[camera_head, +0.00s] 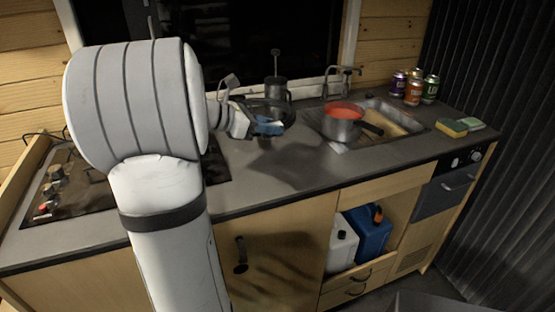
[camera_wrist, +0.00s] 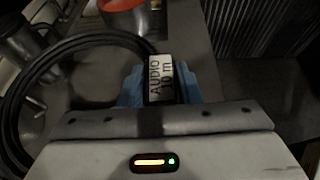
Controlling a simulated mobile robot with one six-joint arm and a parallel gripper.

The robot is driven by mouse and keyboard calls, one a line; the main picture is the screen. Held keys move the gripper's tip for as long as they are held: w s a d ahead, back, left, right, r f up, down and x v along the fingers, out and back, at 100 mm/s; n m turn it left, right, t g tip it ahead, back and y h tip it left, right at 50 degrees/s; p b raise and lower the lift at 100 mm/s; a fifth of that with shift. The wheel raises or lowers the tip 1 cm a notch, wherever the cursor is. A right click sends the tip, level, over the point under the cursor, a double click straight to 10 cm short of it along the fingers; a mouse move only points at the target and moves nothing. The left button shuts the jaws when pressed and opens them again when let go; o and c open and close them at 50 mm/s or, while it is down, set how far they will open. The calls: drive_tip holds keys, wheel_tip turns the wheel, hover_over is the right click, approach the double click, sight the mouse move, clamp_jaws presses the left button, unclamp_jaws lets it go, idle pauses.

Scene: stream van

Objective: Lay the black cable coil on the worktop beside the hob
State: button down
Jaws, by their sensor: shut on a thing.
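My gripper (camera_head: 266,127) is at the end of the arm, above the worktop, with blue fingertips. It is shut on the black cable coil (camera_head: 290,112), at a white label. In the wrist view the coil (camera_wrist: 14,100) loops out to the left of the fingers, and the label reads "AUDIO 10 m". The coil appears held above the grey worktop (camera_head: 262,175), with a shadow below. The dark hob (camera_head: 85,203) is at the left end of the worktop, partly hidden behind my arm.
A pot with red contents (camera_head: 343,127) stands by the sink (camera_head: 405,125). A dark press-like pot (camera_head: 277,90) stands behind the coil. Several cans (camera_head: 413,92) and a sponge (camera_head: 450,128) are at the right. Small jars (camera_head: 56,172) stand on the hob. The worktop's middle is clear.

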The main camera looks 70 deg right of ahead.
drive_tip(key=s+b, duration=0.2)
drive_tip(key=s, duration=0.4)
hover_over(292, 174)
drive_tip(key=shift+g, duration=0.3)
wheel_tip(292, 174, down, 5)
drive_tip(key=shift+m, duration=0.3)
drive_tip(key=shift+w+f+b, duration=0.1)
drive_tip(key=shift+f+b, duration=0.65)
drive_tip(key=shift+f, duration=1.95)
drive_tip(key=shift+f, duration=0.15)
drive_tip(key=c, duration=1)
unclamp_jaws()
drive_tip(key=shift+c, duration=0.2)
